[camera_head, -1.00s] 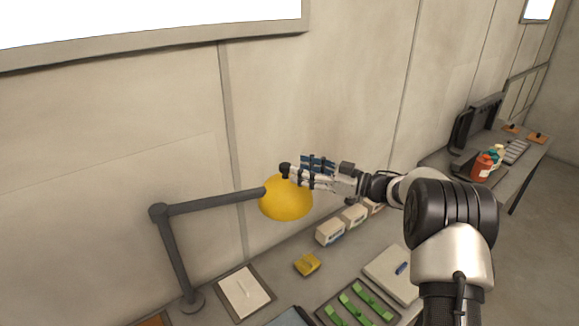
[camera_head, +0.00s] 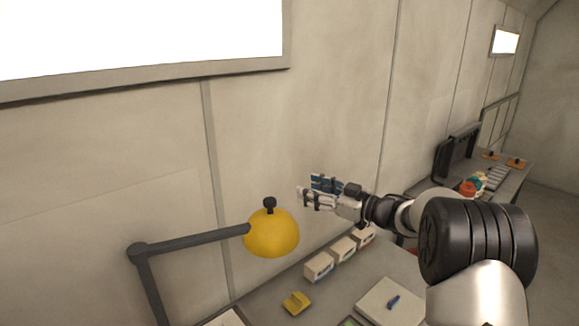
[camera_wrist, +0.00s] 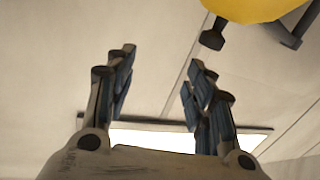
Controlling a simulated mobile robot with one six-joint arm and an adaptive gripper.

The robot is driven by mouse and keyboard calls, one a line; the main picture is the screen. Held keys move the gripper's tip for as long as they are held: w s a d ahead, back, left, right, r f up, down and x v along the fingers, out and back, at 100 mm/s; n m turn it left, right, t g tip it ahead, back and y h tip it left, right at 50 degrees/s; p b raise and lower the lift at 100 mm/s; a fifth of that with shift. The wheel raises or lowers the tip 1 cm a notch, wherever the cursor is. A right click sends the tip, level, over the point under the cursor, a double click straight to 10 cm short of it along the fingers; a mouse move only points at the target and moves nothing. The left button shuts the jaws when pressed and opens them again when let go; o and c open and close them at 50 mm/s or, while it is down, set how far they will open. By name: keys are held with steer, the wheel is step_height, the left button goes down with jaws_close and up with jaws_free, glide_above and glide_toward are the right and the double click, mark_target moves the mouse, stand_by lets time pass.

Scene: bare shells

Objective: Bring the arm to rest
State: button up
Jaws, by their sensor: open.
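My gripper (camera_head: 316,192) is open and empty, held in the air above the desk (camera_head: 336,286). It is to the right of the yellow lamp shade (camera_head: 272,236) in the head view, with a gap between them. In the wrist view the two fingers of my gripper (camera_wrist: 158,85) are spread apart, with nothing between them but the wall and part of a bright panel. The lamp shade (camera_wrist: 252,8) with its black knob (camera_wrist: 212,36) shows at the top right there. My arm reaches in from the right of the head view.
The lamp's grey jointed stand (camera_head: 190,238) rises at the left. White boxes (camera_head: 319,267), a yellow object (camera_head: 296,303) and a white pad (camera_head: 388,304) lie on the desk below. A monitor (camera_head: 455,153) and red bottle (camera_head: 467,188) stand farther right. The wall (camera_head: 340,110) is behind.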

steer(key=s+d+r+m+t+h+b, duration=0.4)
steer(key=s+d+m+h+b, duration=0.4)
steer(key=h, duration=0.5)
steer(key=s+a+f+m+g+b, duration=0.1)
steer(key=s+f+g+b, duration=0.1)
steer(key=s+f, duration=0.6)
steer(key=s+a+f+m+g+b, duration=0.1)
steer(key=s+f+g+b, duration=0.2)
steer(key=s, duration=1.5)
steer(key=s+a+f+m+g+b, duration=0.1)
steer(key=s+f+g, duration=0.4)
steer(key=s+f, duration=0.8)
steer(key=shift+s+a+f+h+b, duration=0.3)
steer(key=shift+s+b, duration=0.1)
steer(key=shift+b, duration=0.3)
steer(key=shift+d, duration=0.1)
